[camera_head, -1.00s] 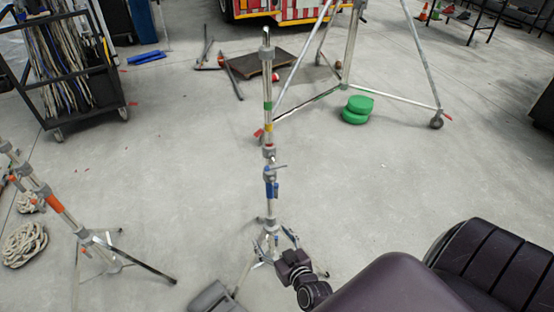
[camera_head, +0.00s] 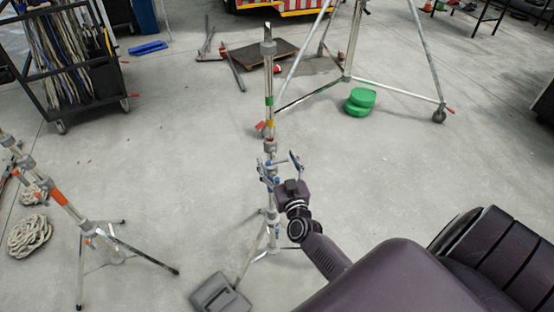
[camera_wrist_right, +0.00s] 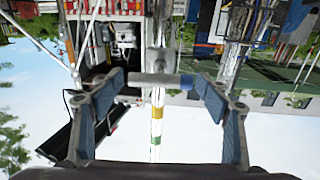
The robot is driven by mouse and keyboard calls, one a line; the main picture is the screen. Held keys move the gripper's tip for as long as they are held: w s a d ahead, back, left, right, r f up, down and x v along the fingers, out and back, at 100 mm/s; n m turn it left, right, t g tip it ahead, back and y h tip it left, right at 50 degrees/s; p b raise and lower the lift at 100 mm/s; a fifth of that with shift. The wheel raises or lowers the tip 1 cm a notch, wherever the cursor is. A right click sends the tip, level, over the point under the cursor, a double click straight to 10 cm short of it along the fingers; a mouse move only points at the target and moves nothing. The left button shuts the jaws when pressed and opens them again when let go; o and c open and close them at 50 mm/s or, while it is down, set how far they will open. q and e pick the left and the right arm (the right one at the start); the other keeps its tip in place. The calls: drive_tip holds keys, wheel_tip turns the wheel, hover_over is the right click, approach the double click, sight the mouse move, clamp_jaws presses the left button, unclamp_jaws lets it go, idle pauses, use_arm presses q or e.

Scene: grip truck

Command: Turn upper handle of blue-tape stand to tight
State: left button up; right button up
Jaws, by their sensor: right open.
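The slim metal stand (camera_head: 269,120) stands upright in the middle of the head view, with green and yellow bands on its pole. My right gripper (camera_head: 281,165) is open at its middle section, just below those bands, and hides much of it; the blue tape is largely covered. In the right wrist view, which looks upside down, a grey-blue handle bar (camera_wrist_right: 160,78) lies crosswise between the two open fingers of my right gripper (camera_wrist_right: 161,80). A grey collar (camera_wrist_right: 160,60) sits beside it on the pole. The fingers do not visibly clamp the handle. My left gripper is out of view.
A second stand with orange tape (camera_head: 60,197) is at the left. A grey block (camera_head: 218,295) lies on the floor near the stand's foot. Green pads (camera_head: 360,101) and a wheeled tripod frame (camera_head: 427,60) are behind, right. Open floor lies between.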

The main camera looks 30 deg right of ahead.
drive_tip(key=c, duration=1.2)
drive_tip(key=shift+m, duration=0.3)
drive_tip(key=m, duration=0.3)
drive_tip(key=shift+d+m+b, duration=0.15)
drive_tip(key=shift+m+b, duration=0.15)
drive_tip(key=shift+b, duration=0.1)
drive_tip(key=m+b, duration=0.1)
drive_tip(key=m, duration=0.2)
drive_tip(key=shift+d+f+m, duration=0.1)
drive_tip(key=shift+m, duration=0.3)
drive_tip(key=m+b, duration=0.1)
drive_tip(key=m, duration=0.3)
drive_tip(key=shift+f, duration=0.1)
drive_tip(key=shift+d+m+b, duration=0.1)
drive_tip(key=shift+m+b, duration=0.6)
drive_tip(key=shift+m, duration=1.4)
